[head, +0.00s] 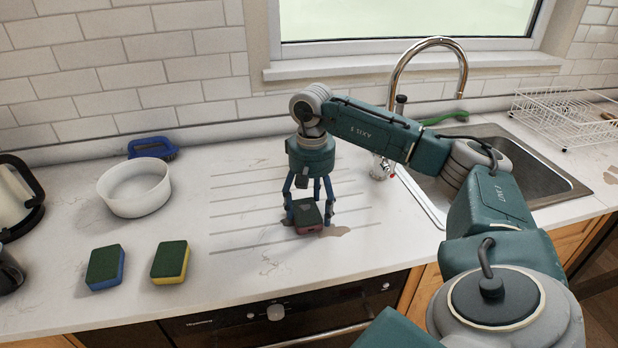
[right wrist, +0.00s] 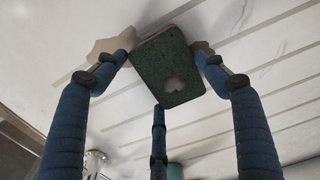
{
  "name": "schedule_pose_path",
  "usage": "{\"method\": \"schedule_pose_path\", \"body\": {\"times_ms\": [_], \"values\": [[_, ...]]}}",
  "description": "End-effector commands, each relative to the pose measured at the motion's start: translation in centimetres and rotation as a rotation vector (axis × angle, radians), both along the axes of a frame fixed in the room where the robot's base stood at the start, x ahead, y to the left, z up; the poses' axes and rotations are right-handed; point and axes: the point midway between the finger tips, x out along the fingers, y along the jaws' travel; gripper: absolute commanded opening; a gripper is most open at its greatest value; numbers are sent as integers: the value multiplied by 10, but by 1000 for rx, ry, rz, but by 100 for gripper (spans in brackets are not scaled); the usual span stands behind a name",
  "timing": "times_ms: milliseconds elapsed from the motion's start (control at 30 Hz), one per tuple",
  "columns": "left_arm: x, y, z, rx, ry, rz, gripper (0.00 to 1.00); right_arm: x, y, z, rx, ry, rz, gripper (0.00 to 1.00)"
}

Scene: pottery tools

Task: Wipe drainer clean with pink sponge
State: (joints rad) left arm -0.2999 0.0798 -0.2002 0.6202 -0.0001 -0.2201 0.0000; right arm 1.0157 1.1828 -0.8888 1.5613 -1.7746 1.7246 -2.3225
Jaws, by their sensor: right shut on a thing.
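My right gripper (head: 309,212) points down over the drainer (head: 232,214), the grooved part of the white counter. It is shut on the pink sponge (head: 308,229), which has a dark green top and a pink lower side. In the right wrist view the sponge (right wrist: 168,72) sits tilted between the blue fingers. A brown stain (head: 336,231) shows on the drainer just right of the sponge; in the right wrist view brown stain (right wrist: 108,46) shows on both sides of it. I cannot tell whether the sponge touches the surface. My left gripper is not in view.
A blue-and-green sponge (head: 105,267) and a yellow-and-green sponge (head: 171,262) lie at left. Behind them are a white bowl (head: 134,190) and a blue brush (head: 152,148). The sink (head: 530,175), tap (head: 463,70) and wire rack (head: 560,112) are at right.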

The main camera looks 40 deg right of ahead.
Motion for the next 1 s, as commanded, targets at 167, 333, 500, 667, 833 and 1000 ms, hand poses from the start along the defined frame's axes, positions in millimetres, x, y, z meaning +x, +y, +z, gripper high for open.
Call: {"method": "schedule_pose_path", "body": {"times_ms": [167, 333, 500, 667, 833, 1000], "values": [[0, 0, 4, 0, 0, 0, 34, 5, 8, 0, 0, 4, 1, 62], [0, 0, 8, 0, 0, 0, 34, 13, 23, 0, 2, 2, 2, 62], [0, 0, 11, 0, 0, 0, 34, 22, 37, 0, 4, 0, 4, 62], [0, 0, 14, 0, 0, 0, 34, 29, 48, 0, 4, 0, 4, 62], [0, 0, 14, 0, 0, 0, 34, 32, 52, -1, 3, 1, 2, 62], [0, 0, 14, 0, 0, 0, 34, 32, 52, -1, 3, 1, 2, 62]]}}
